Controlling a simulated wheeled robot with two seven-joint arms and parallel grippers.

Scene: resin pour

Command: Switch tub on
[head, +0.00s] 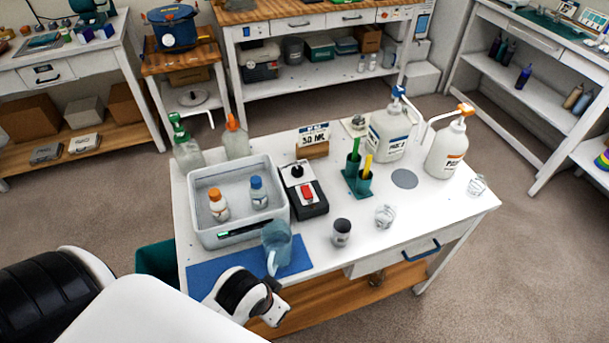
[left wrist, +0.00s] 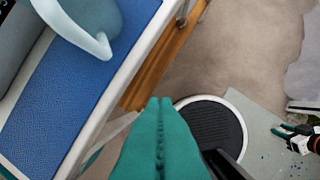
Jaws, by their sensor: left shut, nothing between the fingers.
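The grey tub (head: 203,225) stands on the white table, holding an orange-capped bottle (head: 219,205) and a blue-capped bottle (head: 258,192). A dark strip with a small green display (head: 242,230) is on its front wall. Right beside the tub is a black box with a red rocker switch (head: 307,193); its position is too small to tell. My left gripper (left wrist: 158,108) is shut and empty, with teal fingers, off the table's front edge. In the head view only its wrist end (head: 245,293) shows clearly. What looks like my right gripper (left wrist: 285,131) is small at the right.
A translucent blue pitcher (head: 277,242) stands on the blue mat (head: 207,274), between my left wrist and the switch box. A grey cup (head: 341,232), a clear cup (head: 385,216) and a green holder (head: 358,184) stand right of the box. Pump bottles (head: 447,150) are behind.

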